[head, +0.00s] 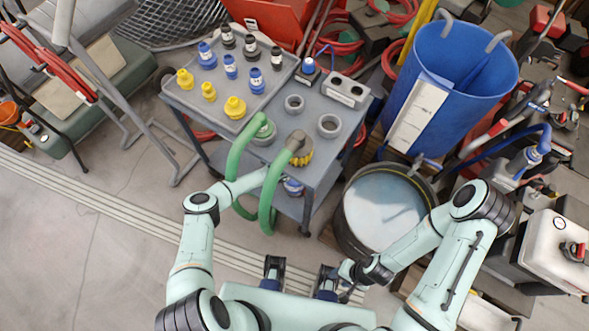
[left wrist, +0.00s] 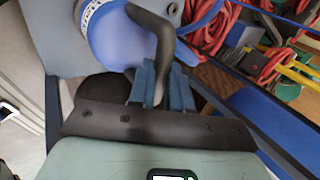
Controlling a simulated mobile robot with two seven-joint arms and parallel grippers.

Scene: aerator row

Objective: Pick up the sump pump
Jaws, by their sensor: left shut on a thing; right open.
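The sump pump (left wrist: 113,38) has a rounded blue body with a white marked ring and a dark curved handle. In the left wrist view, the blue fingers of my left gripper (left wrist: 162,88) are shut around that handle. In the head view, the blue body of the pump (head: 292,187) shows small at the front edge of the grey cart, partly hidden by green hose and my left forearm. I cannot tell whether it rests on anything. My right gripper (head: 346,281) is open and empty, low in the head view, close to my body.
The grey cart (head: 226,120) carries yellow and blue fittings and grey rings. Green hose (head: 267,200) loops over its front edge around my left forearm. A round water-filled tub (head: 385,210) and a blue barrel (head: 440,95) stand to the right.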

